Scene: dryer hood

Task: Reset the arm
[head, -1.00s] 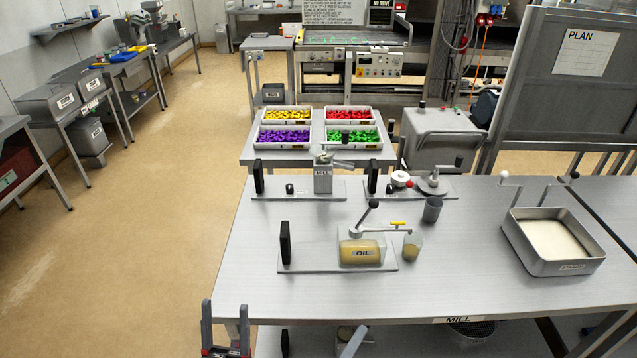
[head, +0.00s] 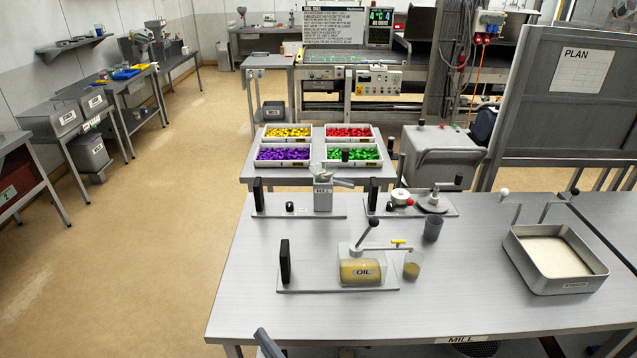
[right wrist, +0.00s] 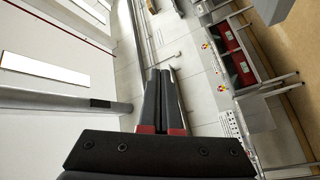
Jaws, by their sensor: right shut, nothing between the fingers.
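My right gripper (right wrist: 161,72) is shut and empty in the right wrist view, its two dark fingers side by side with red parts at their base. Walls and equipment show beyond the fingers, and nothing touches them. In the head view a dark grey tip, seemingly of my right gripper (head: 268,344), shows at the bottom edge, in front of the mill table (head: 245,312). The rest of it is cut off by the frame. My left gripper is not in view.
The table holds an oil dispenser (head: 361,272), a cup (head: 412,266), a grey beaker (head: 433,228) and a metal tray (head: 566,283). Behind it, bins of coloured pieces stand on a small table (head: 250,172). Open floor (head: 150,250) lies to the left.

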